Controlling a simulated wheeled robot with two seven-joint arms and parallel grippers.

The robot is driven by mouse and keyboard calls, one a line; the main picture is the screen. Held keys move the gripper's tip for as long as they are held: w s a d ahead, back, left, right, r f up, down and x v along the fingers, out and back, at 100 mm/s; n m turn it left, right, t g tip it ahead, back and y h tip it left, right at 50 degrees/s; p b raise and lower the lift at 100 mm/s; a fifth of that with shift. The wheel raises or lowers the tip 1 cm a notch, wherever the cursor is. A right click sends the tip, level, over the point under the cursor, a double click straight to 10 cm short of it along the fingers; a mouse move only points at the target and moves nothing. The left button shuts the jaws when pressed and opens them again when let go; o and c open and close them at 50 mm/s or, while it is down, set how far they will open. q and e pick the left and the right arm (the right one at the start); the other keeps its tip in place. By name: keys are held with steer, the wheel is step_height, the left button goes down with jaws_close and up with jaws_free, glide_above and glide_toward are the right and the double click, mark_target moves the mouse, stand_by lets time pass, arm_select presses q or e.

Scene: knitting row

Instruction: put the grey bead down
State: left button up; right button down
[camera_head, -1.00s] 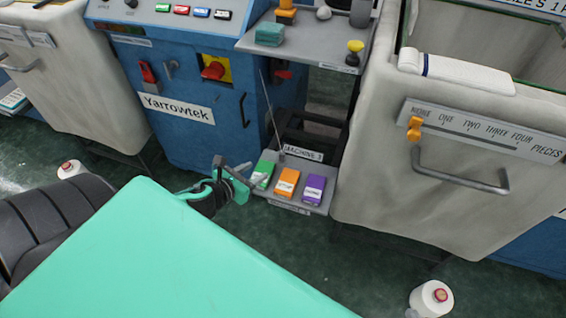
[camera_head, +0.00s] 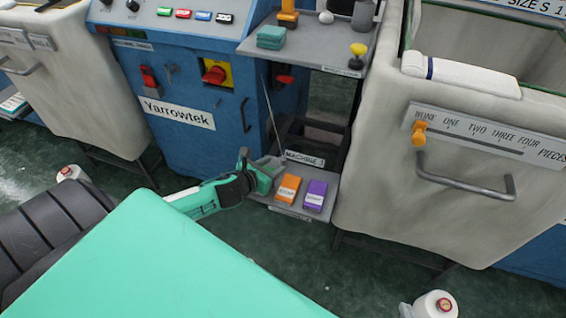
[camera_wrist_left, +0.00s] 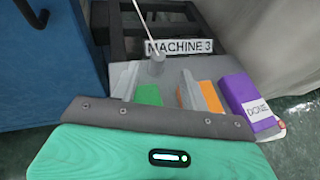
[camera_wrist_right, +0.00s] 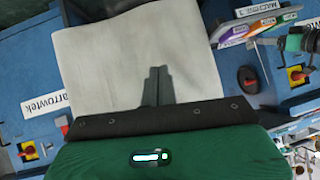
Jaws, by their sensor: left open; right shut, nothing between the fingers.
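The grey bead (camera_wrist_left: 157,66) is a small grey cylinder at the lower end of a thin pale rod or cord. It hangs over the small grey tray by the "MACHINE 3" label, and I cannot tell whether it touches the tray. My left gripper (camera_head: 263,174) is open at the tray's left end; in the left wrist view its fingers (camera_wrist_left: 166,92) are apart, with the green block (camera_wrist_left: 148,96) showing between them. The bead appears just beyond the fingers, not held. My right gripper (camera_wrist_right: 156,82) is shut and empty before a pale bin; it is outside the head view.
The tray also holds an orange block (camera_head: 288,190) and a purple block (camera_head: 315,195). A blue machine (camera_head: 195,132) stands left, and a pale bin (camera_head: 455,205) with an orange slider (camera_head: 419,134) stands right. A shelf (camera_head: 310,52) overhangs the tray's back.

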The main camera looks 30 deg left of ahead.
mark_target(282, 160)
arm_select(q)
steer(key=shift+b+x, duration=0.4)
steer(key=shift+x, duration=1.7)
arm_select(e)
steer(key=shift+w+a+r+t+y, duration=0.1)
steer(key=shift+w+a+t+y, duration=0.1)
steer(key=shift+a+t+y, duration=0.45)
arm_select(q)
steer(key=shift+a+r, duration=0.1)
steer(key=shift+a, duration=0.05)
arm_select(e)
steer(key=shift+a, duration=0.2)
arm_select(q)
jaws_close()
